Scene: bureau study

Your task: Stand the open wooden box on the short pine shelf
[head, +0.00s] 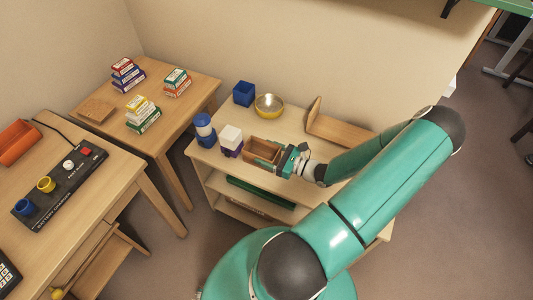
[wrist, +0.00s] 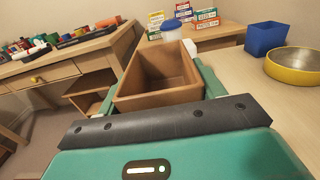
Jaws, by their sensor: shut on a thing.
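The open wooden box (head: 262,149) is brown, upright and empty. My gripper (head: 284,158) is shut on it near the front edge of the light-wood shelf unit's top. In the wrist view the box (wrist: 160,96) sits between the two green fingers, its open side up. I cannot tell whether its base touches the top. A short L-shaped wooden piece (head: 340,130), with an upright end at its left, lies at the back right of the same top; it looks like the short pine shelf. My arm partly hides its right end.
A white-and-purple stack (head: 231,141) stands close left of the box, with a blue-and-white container (head: 204,130) beyond it. A blue cup (head: 244,94) and a yellow bowl (head: 269,106) stand behind. Bare top lies between bowl and L-shaped piece.

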